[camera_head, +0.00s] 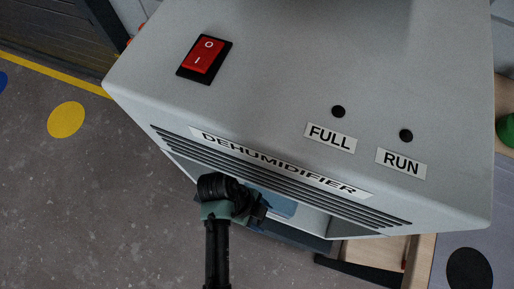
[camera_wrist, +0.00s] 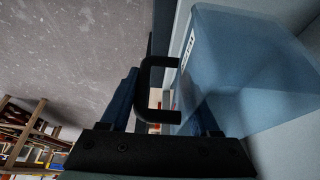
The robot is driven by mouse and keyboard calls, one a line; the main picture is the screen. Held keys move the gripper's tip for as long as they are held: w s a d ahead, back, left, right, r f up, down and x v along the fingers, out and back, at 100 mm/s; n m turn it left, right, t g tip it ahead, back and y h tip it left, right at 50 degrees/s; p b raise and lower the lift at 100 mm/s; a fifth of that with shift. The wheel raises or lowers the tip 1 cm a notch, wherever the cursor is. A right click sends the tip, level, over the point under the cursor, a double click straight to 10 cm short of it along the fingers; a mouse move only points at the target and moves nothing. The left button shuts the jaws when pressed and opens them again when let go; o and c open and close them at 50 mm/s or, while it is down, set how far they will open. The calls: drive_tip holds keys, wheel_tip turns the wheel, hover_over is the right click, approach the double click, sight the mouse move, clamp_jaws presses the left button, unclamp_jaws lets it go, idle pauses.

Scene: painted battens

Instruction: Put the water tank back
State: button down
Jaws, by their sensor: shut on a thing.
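The grey dehumidifier (camera_head: 270,90) fills much of the head view. Its lower front has an open bay below the vent slats. The translucent blue water tank (camera_head: 276,205) shows partly in that bay, largely hidden by the housing and my arm. In the wrist view the tank (camera_wrist: 245,70) is on the right, with a black C-shaped handle (camera_wrist: 146,88) on its face. My gripper (camera_head: 258,208) is at the bay's front; in the wrist view its jaws (camera_wrist: 160,112) are shut on the handle. How deep the tank sits cannot be told.
A red rocker switch (camera_head: 204,56) and dark FULL (camera_head: 338,111) and RUN (camera_head: 406,135) lamps are on the housing's top. Wooden racking (camera_wrist: 30,135) stands at lower left in the wrist view. Open grey floor (camera_head: 90,190) lies left of the dehumidifier.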

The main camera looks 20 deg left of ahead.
drive_tip(key=w+b, duration=0.1)
drive_tip(key=w, duration=0.7)
wheel_tip(320, 180, down, 3)
drive_tip(key=shift+r+b, duration=0.2)
drive_tip(key=shift+b, duration=0.55)
wheel_tip(320, 180, down, 4)
drive_tip(key=shift+f+b, duration=0.15)
drive_tip(key=shift+b, duration=0.85)
drive_tip(key=shift+w+f, duration=0.15)
drive_tip(key=shift+c, duration=0.6)
unclamp_jaws()
